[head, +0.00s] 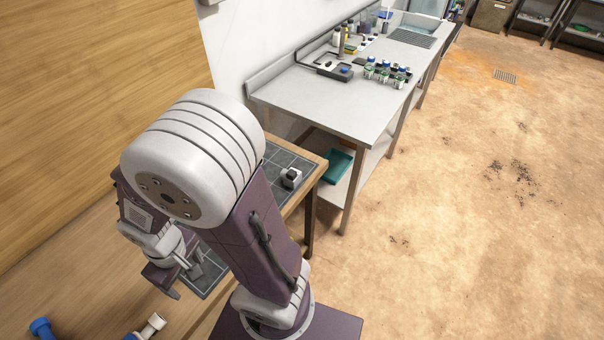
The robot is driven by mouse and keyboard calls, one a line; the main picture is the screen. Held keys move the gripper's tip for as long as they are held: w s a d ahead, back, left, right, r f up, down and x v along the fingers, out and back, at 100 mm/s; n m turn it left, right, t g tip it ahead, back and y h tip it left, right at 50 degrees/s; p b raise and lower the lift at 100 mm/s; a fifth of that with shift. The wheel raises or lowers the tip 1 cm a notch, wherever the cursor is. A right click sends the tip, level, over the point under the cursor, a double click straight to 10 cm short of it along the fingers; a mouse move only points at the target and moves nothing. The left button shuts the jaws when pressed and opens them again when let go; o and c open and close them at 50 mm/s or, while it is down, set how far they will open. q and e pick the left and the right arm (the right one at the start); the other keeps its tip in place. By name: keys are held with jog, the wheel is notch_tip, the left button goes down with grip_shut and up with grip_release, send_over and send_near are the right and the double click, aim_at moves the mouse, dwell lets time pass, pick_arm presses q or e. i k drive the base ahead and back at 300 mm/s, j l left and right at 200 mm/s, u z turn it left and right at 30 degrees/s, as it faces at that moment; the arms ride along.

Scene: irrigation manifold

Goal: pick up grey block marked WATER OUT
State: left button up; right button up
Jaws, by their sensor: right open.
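A small grey block (291,178) with a dark spot on it sits on the dark gridded mat (274,155) near the right edge of the wooden bench. Any lettering on it is too small to read. My right gripper (178,274) is open, low over the near left part of the mat, well to the left of that block. A grey shape (206,266) shows beside its fingers; I cannot tell whether it is another block or whether the fingers touch it. My right arm hides much of the mat. My left gripper is not in view.
Blue and white fittings (152,325) lie on the bench at the lower left, near a blue piece (41,328). A steel table (330,103) with several bottles stands behind, a green tray (337,167) below it. The floor at right is clear.

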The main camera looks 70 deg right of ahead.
aim_at(292, 179)
jog(key=z, duration=2.35)
